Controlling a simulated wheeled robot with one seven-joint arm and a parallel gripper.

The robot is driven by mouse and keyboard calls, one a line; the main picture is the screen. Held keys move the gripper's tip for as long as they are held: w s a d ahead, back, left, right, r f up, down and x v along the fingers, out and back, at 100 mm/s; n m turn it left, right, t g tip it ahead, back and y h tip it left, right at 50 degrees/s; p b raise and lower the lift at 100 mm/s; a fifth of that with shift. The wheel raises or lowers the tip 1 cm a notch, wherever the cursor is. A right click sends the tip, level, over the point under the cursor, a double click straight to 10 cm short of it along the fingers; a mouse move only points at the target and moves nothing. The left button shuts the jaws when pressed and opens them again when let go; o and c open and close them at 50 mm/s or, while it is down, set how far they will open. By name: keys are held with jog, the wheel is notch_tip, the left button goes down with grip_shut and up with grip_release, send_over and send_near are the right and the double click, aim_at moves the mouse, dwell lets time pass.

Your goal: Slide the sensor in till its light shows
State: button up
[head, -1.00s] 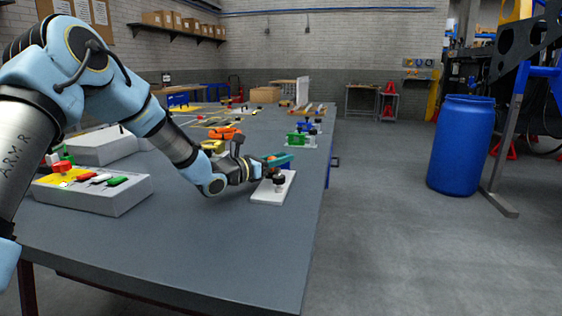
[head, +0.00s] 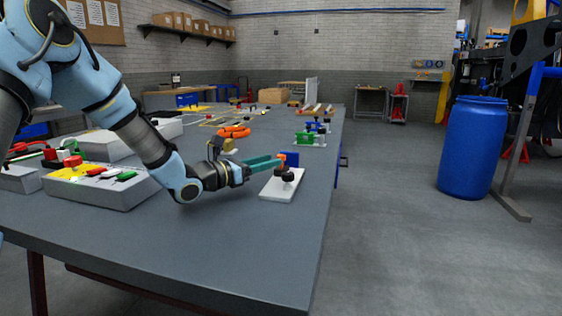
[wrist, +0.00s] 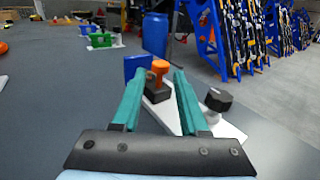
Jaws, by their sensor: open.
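A white plate (head: 268,190) lies near the right edge of the grey workbench. On it stand an orange piece (head: 282,159), a blue block (head: 292,158) and a black knob (head: 288,177). In the wrist view the orange piece (wrist: 160,68) sits on a dark block (wrist: 157,92), with the blue block (wrist: 137,66) behind it to the left. I cannot tell for sure which part is the sensor, and no lit lamp shows. My gripper (wrist: 158,80) is open, its teal fingers pointing at the orange piece with a gap on either side. The black knob (wrist: 218,98) is right of the fingers.
A grey control box (head: 105,188) with coloured switches stands left of my arm. An orange ring-shaped item (head: 234,131) and a green fixture (head: 310,138) are farther back. The bench front is clear. A blue barrel (head: 468,147) stands on the floor at right.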

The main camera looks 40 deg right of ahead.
jog(key=shift+a, duration=1.3)
